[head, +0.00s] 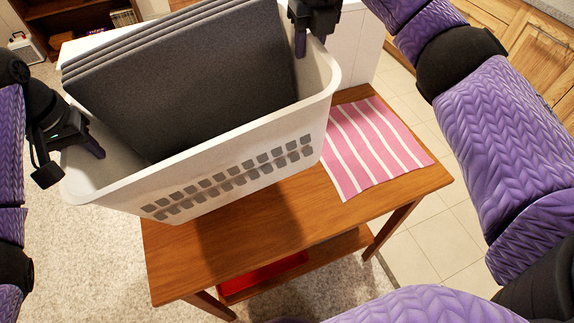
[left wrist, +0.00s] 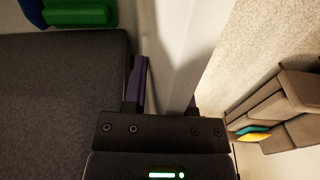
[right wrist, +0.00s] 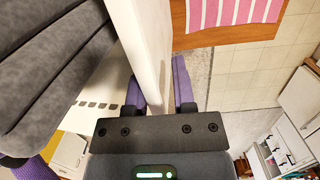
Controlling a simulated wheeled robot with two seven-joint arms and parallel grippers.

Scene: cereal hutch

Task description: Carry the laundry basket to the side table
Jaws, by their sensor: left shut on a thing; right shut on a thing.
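The white laundry basket (head: 222,172) is held up over the wooden side table (head: 262,233) in the head view. It is tilted in the picture and holds dark grey folded pieces (head: 190,75). Whether its base touches the tabletop is hard to tell. My left gripper (head: 92,150) is shut on the basket's left end wall; the left wrist view shows its fingers astride the white rim (left wrist: 187,60). My right gripper (head: 301,45) is shut on the right end wall; the right wrist view shows the rim (right wrist: 150,45) between its fingers.
A pink and white striped cloth (head: 375,145) lies on the table's right part. A red item (head: 262,277) sits on the table's lower shelf. A dark bookcase (head: 75,25) stands at the back left, wooden cabinets (head: 520,40) at the back right. The tabletop's front is bare.

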